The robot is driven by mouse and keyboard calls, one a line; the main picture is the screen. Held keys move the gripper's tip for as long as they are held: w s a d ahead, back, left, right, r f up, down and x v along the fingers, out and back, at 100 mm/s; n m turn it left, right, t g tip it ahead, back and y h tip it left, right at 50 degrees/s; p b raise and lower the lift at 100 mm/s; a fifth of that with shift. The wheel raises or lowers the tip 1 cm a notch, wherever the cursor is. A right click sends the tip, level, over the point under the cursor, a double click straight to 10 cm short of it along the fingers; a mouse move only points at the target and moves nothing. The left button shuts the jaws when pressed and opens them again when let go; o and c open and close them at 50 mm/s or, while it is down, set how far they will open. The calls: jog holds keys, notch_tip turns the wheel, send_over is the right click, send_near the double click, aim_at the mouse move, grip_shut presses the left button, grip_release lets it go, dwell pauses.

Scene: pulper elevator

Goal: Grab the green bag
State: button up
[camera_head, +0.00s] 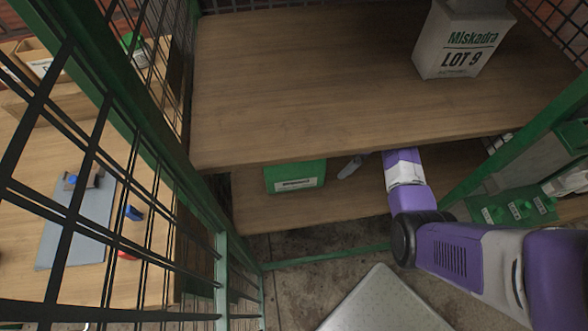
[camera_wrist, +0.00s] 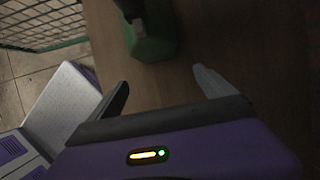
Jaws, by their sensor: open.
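The green bag (camera_head: 295,176) has a white label on its front and stands on the lower wooden shelf, partly below the front edge of the upper shelf. In the wrist view a green shape (camera_wrist: 152,45), likely the same bag, is at the top centre, ahead of the fingers, with a dark part above it. My gripper (camera_wrist: 163,86) is open, its two fingers spread with nothing between them. In the head view one finger (camera_head: 351,166) shows to the right of the bag, with a gap between them. The upper shelf hides part of my gripper there.
The upper wooden shelf (camera_head: 300,90) overhangs the lower shelf (camera_head: 255,210) and bears a white "Miskadra LOT 9" bag (camera_head: 461,40). Green-framed wire mesh (camera_head: 150,170) stands left, before a wooden table. A green frame bar and small green-topped items (camera_head: 520,207) are at the right.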

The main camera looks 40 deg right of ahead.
jog(key=w+a+f, duration=0.1)
jog(key=a, duration=0.1)
jog(key=w+a+f, duration=0.1)
jog(key=f, duration=0.1)
jog(key=shift+w+a, duration=0.2)
jog(key=shift+a, duration=0.2)
jog(key=shift+r, duration=0.15)
grip_shut()
jog(key=shift+r, duration=0.15)
